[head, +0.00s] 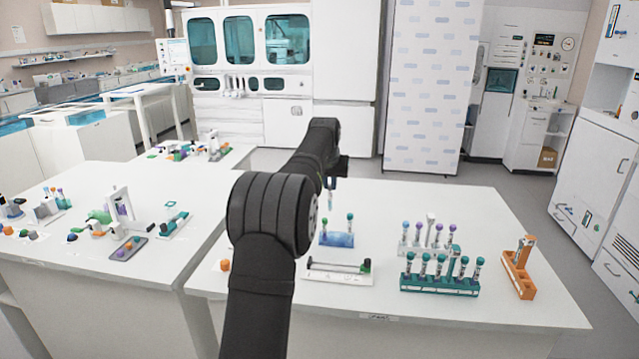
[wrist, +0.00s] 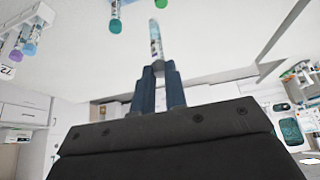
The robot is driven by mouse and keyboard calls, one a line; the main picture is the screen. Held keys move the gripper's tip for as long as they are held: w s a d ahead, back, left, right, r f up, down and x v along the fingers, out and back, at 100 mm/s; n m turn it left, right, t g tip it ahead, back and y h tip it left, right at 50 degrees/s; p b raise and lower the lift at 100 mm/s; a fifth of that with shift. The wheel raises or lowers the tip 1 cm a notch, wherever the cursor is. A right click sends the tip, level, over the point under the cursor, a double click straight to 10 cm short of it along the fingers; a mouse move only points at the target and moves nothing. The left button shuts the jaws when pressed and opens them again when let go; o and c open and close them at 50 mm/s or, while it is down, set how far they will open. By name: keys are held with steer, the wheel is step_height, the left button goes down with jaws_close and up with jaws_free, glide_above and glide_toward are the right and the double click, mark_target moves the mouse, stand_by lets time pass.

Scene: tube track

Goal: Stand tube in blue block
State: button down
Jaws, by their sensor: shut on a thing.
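My gripper (head: 331,184) is above the right-hand table, beyond the arm's bend in the head view. It is shut on a clear tube with a bluish label (head: 330,200), which hangs roughly upright below the fingers. In the wrist view the tube (wrist: 155,42) extends out from between the fingertips (wrist: 158,72). The blue block (head: 337,240) lies on the table below the held tube, which is apart from it. The block's free holes are too small to make out.
A white rack with a dark-bodied, green-capped tube lying across it (head: 338,273) is in front of the block. A teal rack (head: 438,286) and a white rack (head: 428,250) of tubes stand right, with an orange rack (head: 517,275) beyond. Table behind the block is clear.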

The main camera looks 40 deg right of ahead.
step_height(320, 180, down, 6)
steer(key=s+d, duration=0.1)
steer(key=d, duration=0.1)
steer(key=shift+s+f, duration=0.15)
steer(key=shift+f, duration=0.1)
stand_by(0.4)
steer(key=shift+f, duration=0.25)
steer(key=shift+f, duration=0.3)
steer(key=shift+f, duration=0.45)
stand_by(1.3)
steer(key=shift+f, duration=0.5)
steer(key=shift+f, duration=0.1)
steer(key=shift+f, duration=0.55)
